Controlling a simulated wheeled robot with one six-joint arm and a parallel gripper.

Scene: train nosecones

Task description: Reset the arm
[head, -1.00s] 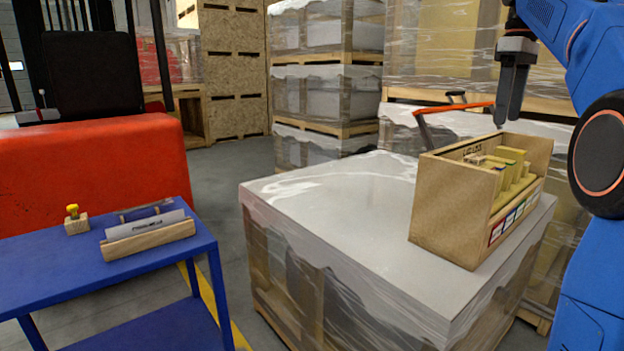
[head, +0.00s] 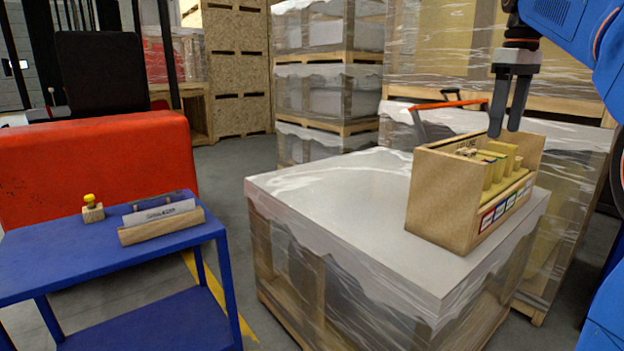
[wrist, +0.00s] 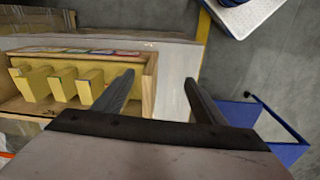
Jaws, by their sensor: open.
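My gripper (head: 507,118) points down in the head view, above the wooden box (head: 440,195) near its back wall. Its two dark fingers are apart with nothing between them. In the wrist view my gripper (wrist: 158,88) shows open, with the fingers beside the right end of the wooden box (wrist: 149,85). The box stands on the wrapped pallet load and holds several yellowish blocks (head: 497,165). Coloured labels (head: 507,208) run along its front.
The wrapped pallet load (head: 330,205) has a clear top left of the box. A blue table (head: 60,260) at the left carries a wooden sign holder (head: 160,232) and a small block with a yellow knob (head: 92,208). A red vehicle (head: 100,165) and stacked pallets (head: 330,90) stand behind.

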